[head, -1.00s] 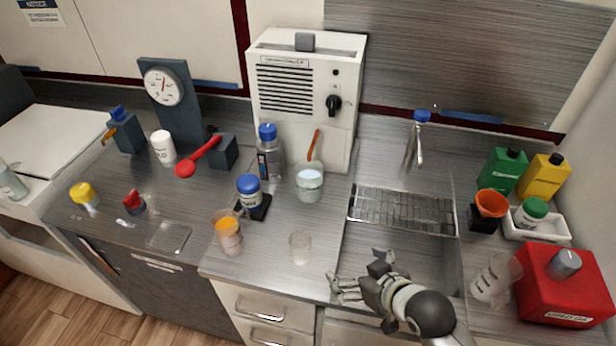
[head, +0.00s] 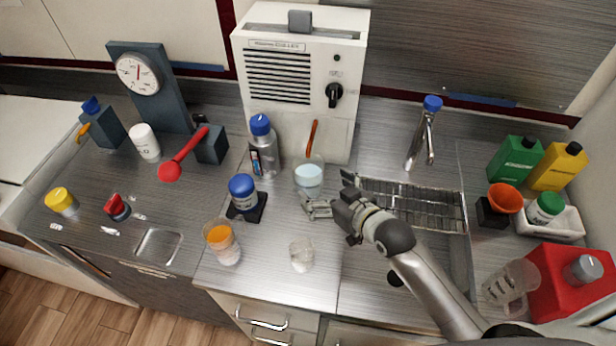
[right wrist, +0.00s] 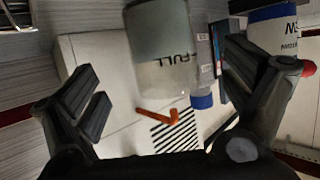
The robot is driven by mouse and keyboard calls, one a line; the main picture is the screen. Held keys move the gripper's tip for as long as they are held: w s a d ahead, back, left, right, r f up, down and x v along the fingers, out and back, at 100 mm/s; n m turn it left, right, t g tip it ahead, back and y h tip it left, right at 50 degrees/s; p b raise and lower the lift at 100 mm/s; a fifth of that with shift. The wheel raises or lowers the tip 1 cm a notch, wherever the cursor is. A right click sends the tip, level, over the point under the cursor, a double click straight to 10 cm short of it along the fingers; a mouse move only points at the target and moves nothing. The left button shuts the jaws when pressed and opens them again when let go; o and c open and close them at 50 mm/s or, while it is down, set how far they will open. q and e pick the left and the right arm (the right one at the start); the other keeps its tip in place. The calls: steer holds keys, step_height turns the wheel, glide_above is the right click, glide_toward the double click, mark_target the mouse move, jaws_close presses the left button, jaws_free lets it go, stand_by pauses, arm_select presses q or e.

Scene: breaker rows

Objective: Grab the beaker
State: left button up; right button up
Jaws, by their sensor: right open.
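A clear glass beaker (head: 309,180) holding pale bluish liquid stands on the steel counter in front of the white cabinet, with an orange-red rod (head: 312,138) showing behind it. In the right wrist view the beaker (right wrist: 168,65) appears upside down with dark "FULL" lettering, between the two spread fingers (right wrist: 160,88). I cannot tell whether either finger touches it. My left gripper is not in view.
A blue-capped bottle (head: 263,150) stands close left of the beaker, and a blue-lidded jar (head: 243,192) is on a dark base. A beaker with orange contents (head: 221,243) and a small clear cup (head: 301,255) stand nearer the front edge. A metal rack (head: 410,205) lies to the right.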

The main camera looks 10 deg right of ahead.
mark_target(318, 186)
steer(key=shift+w+a+f, duration=0.1)
steer(key=shift+w, duration=0.25)
steer(key=shift+w+f, duration=0.15)
steer(key=shift+w, duration=0.05)
steer(key=x, duration=0.1)
steer(key=p+x, duration=0.1)
steer(key=x, duration=0.1)
steer(key=shift+w+a+f, duration=0.1)
steer(key=shift+a+f, duration=0.05)
steer(key=shift+a, duration=0.2)
steer(key=shift+w+a+f, duration=0.2)
steer(key=shift+w+f, duration=0.2)
steer(key=shift+w, duration=0.2)
steer(key=c, duration=0.4)
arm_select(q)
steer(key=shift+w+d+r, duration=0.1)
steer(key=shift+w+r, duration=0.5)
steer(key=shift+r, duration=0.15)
arm_select(e)
steer(key=shift+r, duration=0.1)
steer(key=c, duration=0.9)
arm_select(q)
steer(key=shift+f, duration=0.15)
arm_select(e)
steer(key=shift+r, duration=0.25)
steer(key=shift+c, duration=0.2)
